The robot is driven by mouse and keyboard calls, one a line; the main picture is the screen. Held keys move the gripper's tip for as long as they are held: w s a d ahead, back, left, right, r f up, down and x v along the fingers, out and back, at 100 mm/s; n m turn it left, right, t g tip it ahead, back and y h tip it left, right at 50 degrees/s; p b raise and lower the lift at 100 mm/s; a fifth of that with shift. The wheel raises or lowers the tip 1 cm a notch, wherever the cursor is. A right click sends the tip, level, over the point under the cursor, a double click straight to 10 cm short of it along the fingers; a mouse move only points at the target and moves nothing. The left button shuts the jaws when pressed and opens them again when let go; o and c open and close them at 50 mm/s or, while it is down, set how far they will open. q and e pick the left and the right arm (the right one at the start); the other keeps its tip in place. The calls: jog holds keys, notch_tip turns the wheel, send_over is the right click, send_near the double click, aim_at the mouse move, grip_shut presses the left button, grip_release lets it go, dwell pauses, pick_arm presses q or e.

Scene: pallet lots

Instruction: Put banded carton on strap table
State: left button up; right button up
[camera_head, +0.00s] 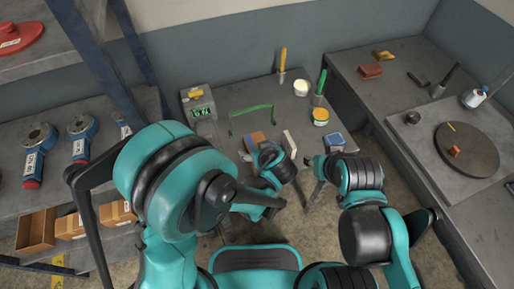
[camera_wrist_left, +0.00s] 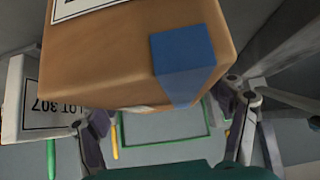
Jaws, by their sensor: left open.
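The banded carton (camera_head: 254,140) is brown with a blue band and sits near the front edge of the middle table (camera_head: 232,128). In the left wrist view the carton (camera_wrist_left: 125,55) is large and close, with its blue band (camera_wrist_left: 183,62) at right. My left gripper (camera_head: 270,155) is at the table's front edge, right by the carton. In the wrist view its open fingers (camera_wrist_left: 168,112) spread to either side of the carton's lower part; I cannot tell whether they touch it. My right gripper (camera_head: 314,164) is by the front edge further right; its fingers are too small to read.
A white carton (camera_head: 289,144) stands beside the banded one, and a blue box (camera_head: 334,141) further right. A green frame-like strap (camera_head: 252,108) lies behind. A grey device (camera_head: 198,104), tubs and tools stand around. A right bench (camera_head: 392,85) holds a round plate (camera_head: 467,150).

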pick_arm(q)
jog(key=p+v, duration=0.3)
jog(key=v, duration=0.7)
jog(key=shift+s+r+p, duration=0.2)
jog(key=shift+r+p, duration=0.1)
jog(key=shift+p, duration=0.05)
jog(key=shift+s+d+r, duration=0.15)
jog(key=shift+s+r, duration=0.2)
jog(key=shift+s, duration=0.1)
pick_arm(e)
notch_tip(320, 180, up, 4)
jog(key=shift+r, duration=0.2)
